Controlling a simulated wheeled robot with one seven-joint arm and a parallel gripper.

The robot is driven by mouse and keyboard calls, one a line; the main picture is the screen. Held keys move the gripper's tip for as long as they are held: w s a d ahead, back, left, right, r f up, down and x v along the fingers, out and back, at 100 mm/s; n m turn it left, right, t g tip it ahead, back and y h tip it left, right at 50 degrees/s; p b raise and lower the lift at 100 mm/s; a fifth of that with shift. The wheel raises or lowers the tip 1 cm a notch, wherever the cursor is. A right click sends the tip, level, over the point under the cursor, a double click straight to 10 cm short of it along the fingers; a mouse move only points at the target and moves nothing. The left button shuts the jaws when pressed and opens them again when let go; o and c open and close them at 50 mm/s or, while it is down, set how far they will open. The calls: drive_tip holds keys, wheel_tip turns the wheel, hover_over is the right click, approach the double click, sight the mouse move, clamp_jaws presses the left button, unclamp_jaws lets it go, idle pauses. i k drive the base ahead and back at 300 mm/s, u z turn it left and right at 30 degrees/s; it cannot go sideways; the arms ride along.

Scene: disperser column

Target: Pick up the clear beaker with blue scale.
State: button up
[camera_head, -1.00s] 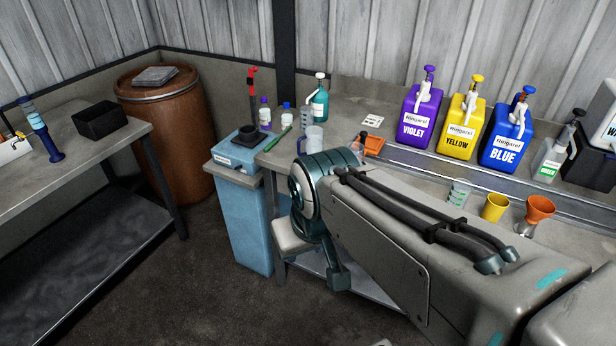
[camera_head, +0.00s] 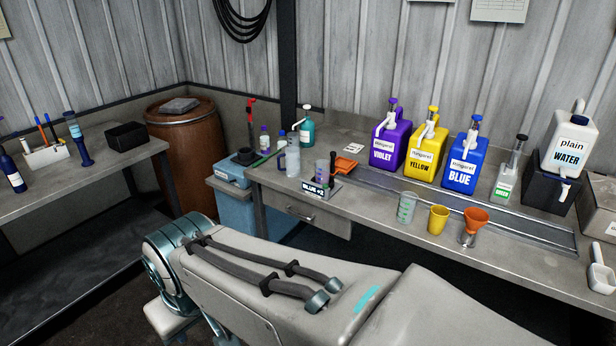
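A small clear beaker (camera_head: 322,172) with a faint bluish-violet tint stands on the main bench behind a "BLUE x2" label. Its scale is too small to read surely. A taller clear vessel (camera_head: 293,158) stands just left of it. Another clear beaker (camera_head: 406,207) has greenish marks and stands farther right, beside a yellow cup (camera_head: 438,219). My arm crosses the lower foreground, in front of and below the bench, clear of these vessels. My gripper's fingers do not show.
Violet (camera_head: 390,146), yellow (camera_head: 425,152) and blue (camera_head: 465,162) pump containers line the bench's back. A brown barrel (camera_head: 186,150) stands left of the bench.

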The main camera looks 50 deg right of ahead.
sight(322, 175)
drive_tip(key=z, duration=0.1)
drive_tip(key=i, duration=1.3)
drive_tip(key=z, duration=0.9)
drive_tip(key=i, duration=1)
drive_tip(key=z, duration=1.45)
drive_tip(key=i, duration=0.4)
drive_tip(key=z, duration=0.35)
